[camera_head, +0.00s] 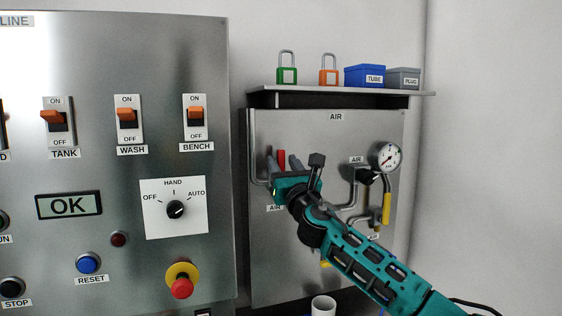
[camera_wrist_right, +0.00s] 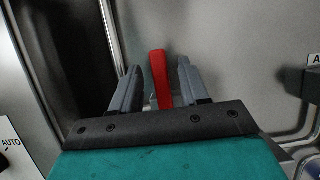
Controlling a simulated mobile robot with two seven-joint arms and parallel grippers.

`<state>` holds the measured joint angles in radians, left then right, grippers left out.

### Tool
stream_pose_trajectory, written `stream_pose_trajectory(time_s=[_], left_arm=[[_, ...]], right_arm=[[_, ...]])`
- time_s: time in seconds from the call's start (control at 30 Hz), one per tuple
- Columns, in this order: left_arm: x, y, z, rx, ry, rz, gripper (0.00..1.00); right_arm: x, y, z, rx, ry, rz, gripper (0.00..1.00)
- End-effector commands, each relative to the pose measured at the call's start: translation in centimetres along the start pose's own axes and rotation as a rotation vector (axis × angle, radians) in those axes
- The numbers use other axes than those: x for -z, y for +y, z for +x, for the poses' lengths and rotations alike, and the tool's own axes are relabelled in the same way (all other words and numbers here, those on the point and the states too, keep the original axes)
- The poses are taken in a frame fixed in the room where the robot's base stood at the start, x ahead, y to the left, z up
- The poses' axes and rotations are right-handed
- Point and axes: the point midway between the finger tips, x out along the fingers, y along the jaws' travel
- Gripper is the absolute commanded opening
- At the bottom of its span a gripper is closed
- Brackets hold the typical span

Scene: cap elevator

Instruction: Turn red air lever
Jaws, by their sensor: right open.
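The red air lever (camera_head: 281,160) stands upright on the grey air panel (camera_head: 330,135), partly hidden behind my right gripper in the head view. My right gripper (camera_head: 277,163) is open in front of the panel. In the right wrist view the red lever (camera_wrist_right: 160,78) stands between the two grey fingers of the right gripper (camera_wrist_right: 157,80), with a gap on each side. The lever's lower end is hidden behind the gripper body. I do not see my left gripper in either view.
A shelf (camera_head: 340,91) above the panel holds two padlocks and two boxes. A gauge (camera_head: 389,157), pipes and a yellow lever (camera_head: 386,208) are right of the gripper. A control cabinet (camera_head: 120,190) with switches stands at the left. A white cup (camera_head: 323,306) is below.

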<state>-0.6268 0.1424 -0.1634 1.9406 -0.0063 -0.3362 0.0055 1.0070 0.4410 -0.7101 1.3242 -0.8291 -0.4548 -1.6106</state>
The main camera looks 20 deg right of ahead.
Motion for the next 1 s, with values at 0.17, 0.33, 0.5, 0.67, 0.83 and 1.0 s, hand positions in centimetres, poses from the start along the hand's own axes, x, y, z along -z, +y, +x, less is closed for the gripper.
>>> stream_pose_trajectory(time_s=[0.17, 0.33, 0.5, 0.67, 0.83, 1.0], left_arm=[[-0.2, 0.0, 0.2, 0.000, 0.001, 0.000, 0.40], [-0.2, 0.0, 0.2, 0.001, 0.002, 0.000, 0.40], [-0.1, -0.1, 0.2, 0.001, 0.003, 0.000, 0.40], [-0.1, -0.1, 0.2, 0.001, 0.004, 0.000, 0.40], [-0.1, -0.1, 0.2, 0.002, 0.004, 0.000, 0.40], [-0.1, -0.1, 0.2, 0.002, 0.004, 0.000, 0.40]], right_arm=[[0.0, -0.1, 1.6, 0.002, -0.002, 0.001, 0.45], [0.0, 0.0, 2.1, 0.001, -0.001, 0.001, 0.45], [0.0, 0.0, 2.2, 0.001, 0.000, 0.001, 0.45], [0.0, 0.0, 2.2, 0.001, 0.000, 0.001, 0.40], [0.0, 0.0, 2.2, 0.001, 0.000, 0.001, 0.24], [0.0, 0.0, 2.2, 0.001, 0.000, 0.001, 0.07]])
